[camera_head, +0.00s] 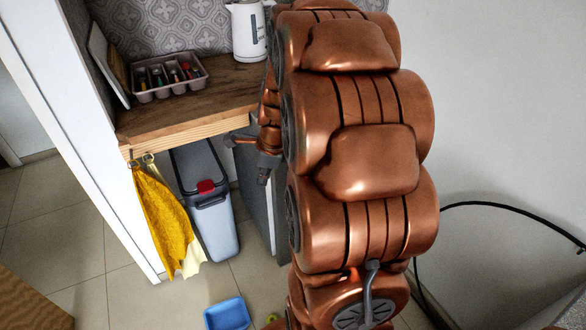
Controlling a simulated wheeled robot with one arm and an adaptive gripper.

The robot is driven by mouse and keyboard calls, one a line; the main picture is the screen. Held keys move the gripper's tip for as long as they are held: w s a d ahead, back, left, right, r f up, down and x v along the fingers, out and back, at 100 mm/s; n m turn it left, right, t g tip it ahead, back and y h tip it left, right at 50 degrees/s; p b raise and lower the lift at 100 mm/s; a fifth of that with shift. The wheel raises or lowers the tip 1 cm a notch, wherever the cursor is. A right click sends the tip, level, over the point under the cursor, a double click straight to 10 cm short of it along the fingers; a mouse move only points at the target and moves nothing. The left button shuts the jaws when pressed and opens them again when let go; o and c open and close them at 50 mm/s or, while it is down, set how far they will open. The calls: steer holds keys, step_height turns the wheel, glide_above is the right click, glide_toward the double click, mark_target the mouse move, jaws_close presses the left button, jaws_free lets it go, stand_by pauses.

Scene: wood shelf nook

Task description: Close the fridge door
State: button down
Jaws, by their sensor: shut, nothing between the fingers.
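A dark grey upright panel (254,205), which looks like the fridge door, stands below the wooden counter, right of the bin. It is seen nearly edge-on, and my arm hides its right side and whatever is behind it. I cannot tell how far it is open. My gripper (263,180) is small and dark at the end of my copper arm, just below the counter's front edge.
A grey bin (211,205) with a red latch stands under the counter (205,100). A yellow cloth (163,215) hangs at the left. A blue tray (228,314) lies on the tiled floor. A cutlery tray (168,92) and white kettle (247,30) stand above.

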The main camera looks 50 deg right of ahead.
mark_target(278, 176)
steer(key=d+f+m+t+h, duration=0.1)
steer(key=d+f+m, duration=0.2)
steer(key=d+m, duration=0.45)
steer(key=d+f+m+h, duration=0.15)
steer(key=d+m, duration=0.25)
steer(key=d, duration=0.6)
steer(key=w+d+f+p, duration=0.1)
steer(key=w+f, duration=0.6)
steer(key=f, duration=0.2)
steer(key=shift+w+d+f+y, duration=0.3)
steer(key=shift+w+f+y, duration=0.05)
steer(key=shift+m, duration=0.25)
